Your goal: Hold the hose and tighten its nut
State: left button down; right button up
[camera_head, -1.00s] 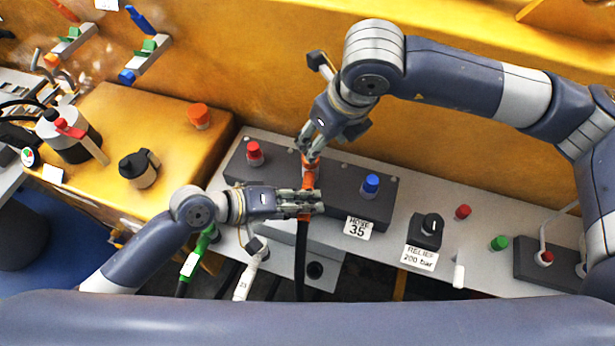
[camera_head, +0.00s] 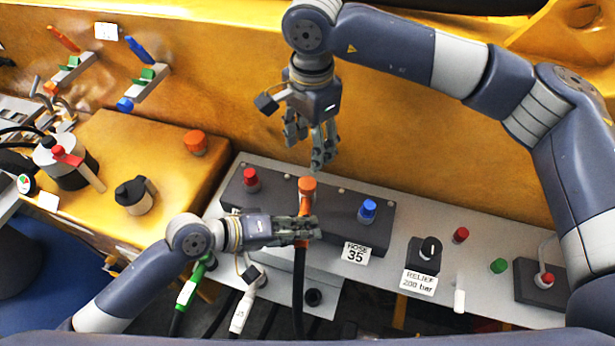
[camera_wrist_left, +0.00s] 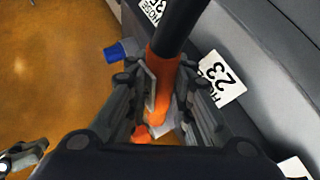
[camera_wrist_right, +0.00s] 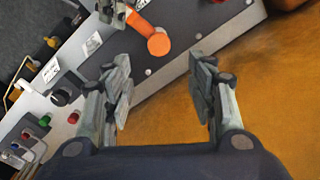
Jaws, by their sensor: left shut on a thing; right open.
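The hose (camera_head: 299,278) is black with an orange end fitting, and it runs down from the dark port block. Its orange nut (camera_head: 307,185) sits at the top of the fitting, at the block between the red and blue caps. My left gripper (camera_head: 312,229) is shut around the orange fitting below the nut; the left wrist view shows its fingers on both sides of the orange part (camera_wrist_left: 162,85). My right gripper (camera_head: 320,160) is open and empty, above and apart from the nut. The right wrist view shows the nut (camera_wrist_right: 158,44) beyond its spread fingers.
The dark block (camera_head: 335,205) carries a red cap (camera_head: 250,178) and a blue cap (camera_head: 368,209). A relief knob (camera_head: 425,252) stands to the right. Green (camera_head: 190,285) and white (camera_head: 242,312) hose ends hang at the lower left. The yellow wall rises behind.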

aim_at(307, 183)
jog(key=f+n, duration=0.1)
jog(key=f, duration=0.4)
jog(key=f+n, duration=0.1)
jog(key=f, duration=0.5)
jog(key=shift+a+f, duration=0.2)
jog(key=shift+f, duration=0.05)
jog(key=shift+c, duration=0.6)
jog(key=c, duration=1)
